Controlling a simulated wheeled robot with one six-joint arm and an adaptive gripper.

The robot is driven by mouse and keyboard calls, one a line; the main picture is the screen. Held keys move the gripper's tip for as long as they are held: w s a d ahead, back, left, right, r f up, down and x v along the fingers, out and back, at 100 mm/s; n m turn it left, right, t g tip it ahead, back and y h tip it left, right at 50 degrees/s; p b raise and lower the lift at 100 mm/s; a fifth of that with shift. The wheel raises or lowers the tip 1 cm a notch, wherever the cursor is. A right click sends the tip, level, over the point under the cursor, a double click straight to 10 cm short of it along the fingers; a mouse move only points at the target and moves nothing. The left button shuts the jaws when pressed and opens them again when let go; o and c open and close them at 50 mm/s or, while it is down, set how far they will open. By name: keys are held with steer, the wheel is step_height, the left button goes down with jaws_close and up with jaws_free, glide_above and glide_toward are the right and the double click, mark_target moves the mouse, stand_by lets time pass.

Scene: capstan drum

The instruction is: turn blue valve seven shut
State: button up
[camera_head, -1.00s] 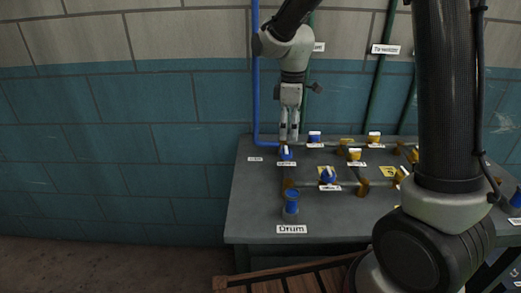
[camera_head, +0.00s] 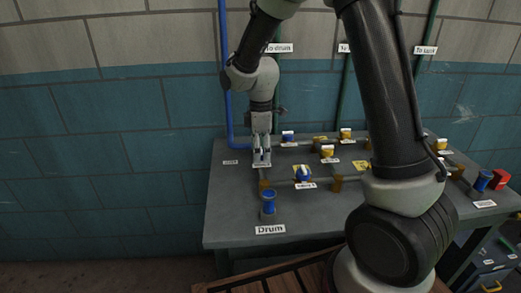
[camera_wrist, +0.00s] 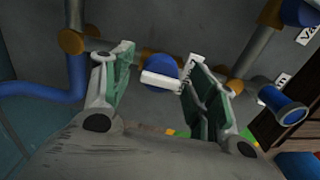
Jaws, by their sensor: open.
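A blue valve (camera_wrist: 168,68) with a white bar handle shows between my fingers in the wrist view. Its number cannot be read; a white label stands close by the right finger. My gripper (camera_head: 262,163) is open, pointing down over the back left of the grey table, and it hides this valve in the head view. In the wrist view, the fingers of my gripper (camera_wrist: 161,84) stand on either side of the blue knob, with visible gaps. Whether they touch the handle cannot be told. Another blue valve (camera_head: 303,174) with a white handle sits to the right.
The grey table (camera_head: 229,207) carries pipes and several more valves, including a yellow one (camera_head: 327,152). A blue drum (camera_head: 268,203) stands in front of my gripper. A blue pipe (camera_head: 224,90) runs down the wall. A red box (camera_head: 499,180) is at the far right.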

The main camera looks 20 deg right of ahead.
steer(key=c, duration=1.1)
steer(key=shift+o, duration=0.2)
steer(key=shift+m, duration=0.4)
steer(key=m, duration=0.3)
steer(key=shift+m, duration=0.4)
steer(key=m, duration=1.3)
steer(key=shift+m, duration=0.3)
